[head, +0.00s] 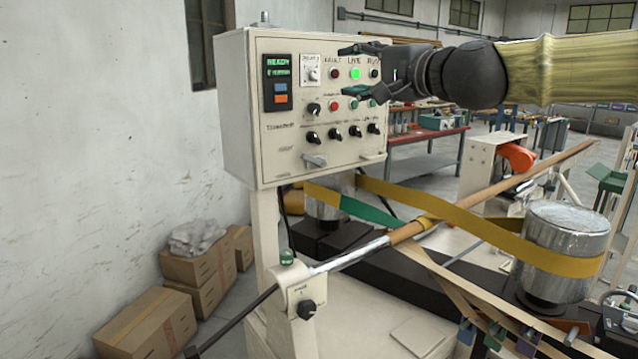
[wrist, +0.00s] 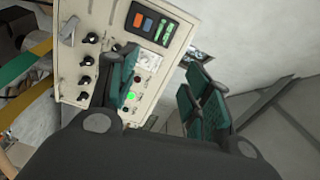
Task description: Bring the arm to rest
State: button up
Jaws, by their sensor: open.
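My gripper (head: 352,70) is in front of the right part of the cream control panel (head: 280,160) in the head view. Its two fingers are apart with nothing between them. In the wrist view my gripper (wrist: 160,98) shows two green-padded fingers, spread wide. The control panel (wrist: 68,85) lies behind the left finger, and a lit green lamp (wrist: 130,97) shows close beside that finger. The same green lamp (head: 355,73) glows between the fingers in the head view. I cannot tell whether a finger touches the panel. My arm (head: 570,68) reaches in from the right.
Below the arm are a metal drum (head: 565,240), a yellow belt (head: 470,222) and a long brown tube (head: 500,185) on a rod. A small knob box (head: 306,300) stands below the panel. Cardboard boxes (head: 150,325) lie by the left wall. A red workbench (head: 425,135) stands behind.

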jog(key=w+a+f+g+h, duration=0.1)
jog(key=w+f, duration=0.2)
jog(key=f, duration=0.9)
jog(key=w+a+f+g+h, duration=0.1)
jog(key=w+f+g+h, duration=0.15)
jog(key=f, duration=0.95)
jog(key=s+d+f+n+g+h, duration=0.1)
jog(key=s+f, duration=0.1)
jog(key=f, duration=1.2)
jog(key=s+d+f+n+g+h, duration=0.1)
jog(key=s+f+g, duration=0.15)
jog(key=f, duration=1.15)
jog(key=s+d+f+n+g+h, duration=0.1)
jog(key=s+d+f+g, duration=0.15)
jog(key=s+f, duration=0.75)
jog(key=s+d+f+n+g+h, duration=0.1)
jog(key=s+d+f+n, duration=0.15)
jog(key=s+f, duration=0.75)
jog(key=s+d+f+n+g+h, duration=0.15)
jog(key=s+d+f, duration=0.35)
jog(key=s+f, duration=0.5)
jog(key=s+d+f+n+g+h, duration=0.1)
jog(key=s+d+f+n+g, duration=0.15)
jog(key=s+d+f, duration=0.6)
jog(key=s+a+f+b, duration=0.3)
jog(key=f+b, duration=0.6)
jog(key=b, duration=0.1)
jog(key=shift+s+h, duration=0.25)
jog(key=shift+h, duration=0.05)
